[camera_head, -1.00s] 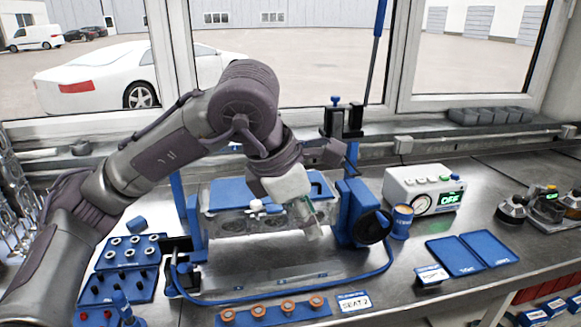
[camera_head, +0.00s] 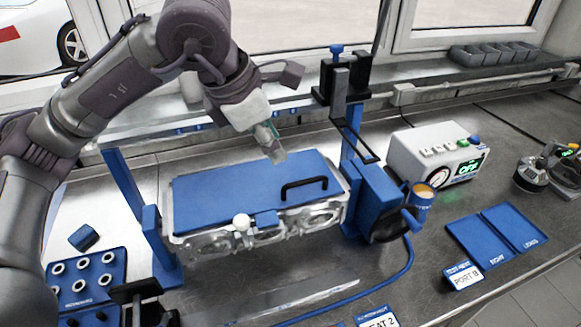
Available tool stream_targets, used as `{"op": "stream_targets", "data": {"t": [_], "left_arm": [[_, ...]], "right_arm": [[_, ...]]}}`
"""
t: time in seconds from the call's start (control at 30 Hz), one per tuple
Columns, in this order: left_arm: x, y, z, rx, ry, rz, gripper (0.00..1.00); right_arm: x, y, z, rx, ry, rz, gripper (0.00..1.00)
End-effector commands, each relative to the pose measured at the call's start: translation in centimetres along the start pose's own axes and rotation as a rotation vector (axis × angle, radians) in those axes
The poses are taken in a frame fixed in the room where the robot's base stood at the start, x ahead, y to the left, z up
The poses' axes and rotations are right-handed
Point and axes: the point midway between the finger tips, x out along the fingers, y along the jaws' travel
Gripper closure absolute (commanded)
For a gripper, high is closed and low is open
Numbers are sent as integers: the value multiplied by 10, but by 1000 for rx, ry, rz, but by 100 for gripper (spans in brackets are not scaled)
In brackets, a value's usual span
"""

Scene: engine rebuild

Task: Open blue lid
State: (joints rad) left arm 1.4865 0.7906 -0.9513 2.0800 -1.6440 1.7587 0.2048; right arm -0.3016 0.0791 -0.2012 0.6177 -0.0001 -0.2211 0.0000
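The blue lid (camera_head: 222,194) is a flat blue plate with a black handle (camera_head: 304,188) near its right end. It lies over the metal engine part (camera_head: 215,243) held in the blue stand (camera_head: 152,240). It looks shut. A small white knob (camera_head: 241,222) and a blue tab (camera_head: 266,219) sit at its front edge. My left gripper (camera_head: 275,152) points down over the lid's back edge, left of the handle. It appears empty. Its fingers look close together, but their gap is too small to judge. My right gripper is out of view.
A blue stand block with a black wheel (camera_head: 385,226) and a blue-and-tan cup (camera_head: 421,199) stand right of the lid. Behind them is a white box reading OFF (camera_head: 438,152). Blue trays (camera_head: 505,232) lie at the right. A blue tray of rings (camera_head: 92,278) is at left.

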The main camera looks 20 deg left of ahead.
Motion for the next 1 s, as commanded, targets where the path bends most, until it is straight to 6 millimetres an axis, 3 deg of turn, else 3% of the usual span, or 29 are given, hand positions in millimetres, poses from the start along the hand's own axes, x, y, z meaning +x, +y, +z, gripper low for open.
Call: {"op": "stream_targets", "data": {"t": [0.23, 0.53, 0.73, 1.0], "left_arm": [[48, -1, 0, 0, 5, -6, 63], [104, -1, 0, -1, 3, -4, 63], [122, 0, 0, 0, 0, -2, 63], [124, 0, 0, 1, 0, -1, 63]], "right_arm": [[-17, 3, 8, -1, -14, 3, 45], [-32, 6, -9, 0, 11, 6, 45], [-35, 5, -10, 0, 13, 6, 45], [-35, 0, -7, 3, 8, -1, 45]]}}
